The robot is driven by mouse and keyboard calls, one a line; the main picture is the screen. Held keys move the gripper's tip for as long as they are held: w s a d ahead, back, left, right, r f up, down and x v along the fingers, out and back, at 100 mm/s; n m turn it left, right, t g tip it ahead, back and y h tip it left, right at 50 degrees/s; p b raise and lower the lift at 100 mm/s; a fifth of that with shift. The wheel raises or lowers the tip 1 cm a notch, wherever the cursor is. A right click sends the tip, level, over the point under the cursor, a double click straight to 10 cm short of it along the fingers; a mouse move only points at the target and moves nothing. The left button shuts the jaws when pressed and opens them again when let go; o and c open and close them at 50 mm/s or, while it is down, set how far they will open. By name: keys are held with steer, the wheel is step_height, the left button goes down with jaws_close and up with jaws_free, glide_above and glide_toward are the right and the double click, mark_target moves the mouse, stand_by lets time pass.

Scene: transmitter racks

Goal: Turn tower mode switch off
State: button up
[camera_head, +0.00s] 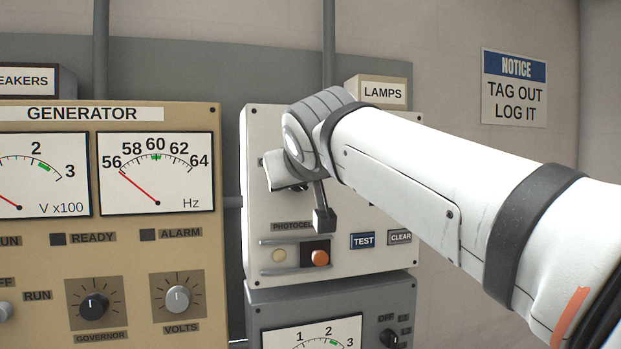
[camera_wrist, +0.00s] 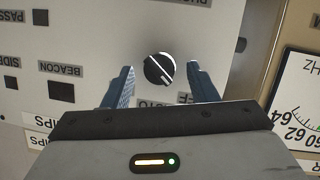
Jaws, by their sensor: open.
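The wrist view looks at the white lamps panel (camera_wrist: 95,25) turned around. A round black rotary knob (camera_wrist: 159,69) with a pale line across it sits on the panel, its line slanting from upper left to lower right. Labels beside it are partly hidden by my gripper; endings like "UTO" and "FF" show. My gripper (camera_wrist: 160,80) is open, with one blue finger on each side of the knob, apart from it. In the head view the lamps panel (camera_head: 259,232) shows, but my arm hides the knob.
A tan generator panel (camera_head: 120,235) with meters and knobs stands left of the lamps panel. A grey meter box (camera_head: 277,300) is below it. Photocell parts, including an orange button (camera_head: 320,258), sit low on the lamps panel. A notice sign (camera_head: 514,87) hangs on the wall.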

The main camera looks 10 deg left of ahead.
steer(key=b+v, duration=0.1)
steer(key=v, duration=0.6)
steer(key=shift+s+d, duration=0.15)
steer(key=shift+s, duration=0.2)
steer(key=shift+r, duration=0.1)
steer(key=w+d+f+m+g+h, duration=0.1)
steer(key=d+f+h, duration=0.1)
steer(key=d+f, duration=0.4)
steer(key=w+d+f+m+g+h, duration=0.15)
steer(key=d+f, duration=0.25)
steer(key=f, duration=0.5)
steer(key=s+d+f+m+g+h, duration=0.1)
steer(key=s+d+f+g, duration=0.15)
steer(key=d+f, duration=0.6)
steer(key=s+d+f+m+g+h, duration=0.25)
steer(key=d+f, duration=0.25)
steer(key=f, duration=0.7)
steer(key=s+d+f+m+g+y, duration=0.1)
steer(key=s+d+f, duration=0.3)
steer(key=s+f, duration=0.6)
steer(key=shift+d+f+g, duration=0.4)
steer(key=shift+f+g, duration=0.45)
steer(key=shift+f, duration=0.15)
